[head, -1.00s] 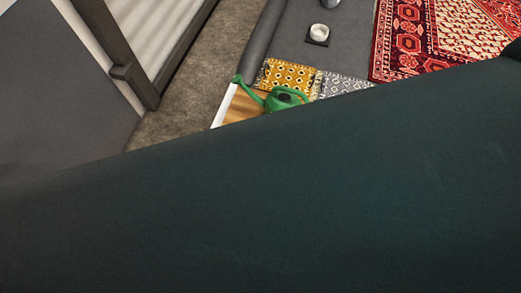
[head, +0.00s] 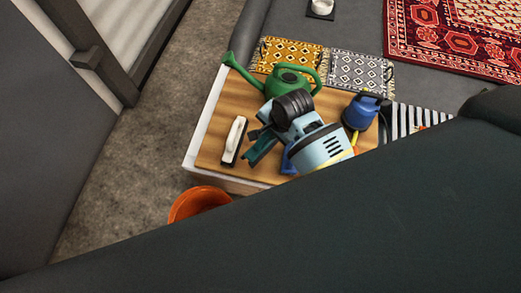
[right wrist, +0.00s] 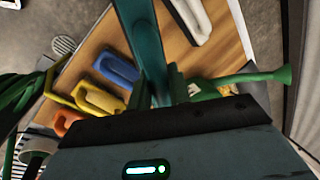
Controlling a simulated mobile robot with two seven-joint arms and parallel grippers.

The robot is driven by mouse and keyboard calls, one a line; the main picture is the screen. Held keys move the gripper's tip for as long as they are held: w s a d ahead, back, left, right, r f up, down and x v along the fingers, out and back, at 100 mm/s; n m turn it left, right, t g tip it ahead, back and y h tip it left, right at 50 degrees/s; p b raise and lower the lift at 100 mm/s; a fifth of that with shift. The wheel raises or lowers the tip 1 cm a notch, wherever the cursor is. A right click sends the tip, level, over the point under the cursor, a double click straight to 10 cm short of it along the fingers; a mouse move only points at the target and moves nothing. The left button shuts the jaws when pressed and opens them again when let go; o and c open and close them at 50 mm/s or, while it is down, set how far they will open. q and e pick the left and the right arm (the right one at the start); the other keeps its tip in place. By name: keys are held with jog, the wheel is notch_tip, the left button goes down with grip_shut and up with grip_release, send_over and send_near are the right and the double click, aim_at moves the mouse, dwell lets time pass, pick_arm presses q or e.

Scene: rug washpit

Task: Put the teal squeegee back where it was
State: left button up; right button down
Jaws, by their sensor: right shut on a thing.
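My right gripper (head: 268,137) is over the left part of the wooden table top in the head view. In the right wrist view its fingers (right wrist: 163,88) are shut on the teal squeegee (right wrist: 147,35), a long teal piece running up the picture. In the head view only a small teal part of the squeegee (head: 262,152) shows beside the wrist; my wrist hides the rest. I cannot tell whether the squeegee touches the table. My left gripper is not in view.
The table top (head: 212,146) also holds a green watering can (head: 287,84), a white-handled tool (head: 235,140) and a blue bottle (head: 362,112). Blue (right wrist: 115,68), yellow (right wrist: 98,98) and orange (right wrist: 68,122) handles lie side by side. An orange bucket (head: 198,202) stands by the near edge.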

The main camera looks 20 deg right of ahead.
jog(key=w+f+n+g+b, duration=0.1)
jog(key=w+f+b, duration=0.3)
jog(key=f, duration=0.4)
jog(key=shift+w+a+f+b, duration=0.3)
jog(key=shift+w+f+b, duration=0.1)
jog(key=shift+b, duration=0.45)
jog(key=x, duration=0.1)
jog(key=b+x, duration=0.1)
jog(key=x, duration=0.1)
jog(key=s+b+x, duration=0.1)
jog(key=x, duration=0.1)
jog(key=shift+d+f, duration=0.1)
jog(key=shift+d, duration=0.2)
jog(key=c, duration=1.3)
grip_release()
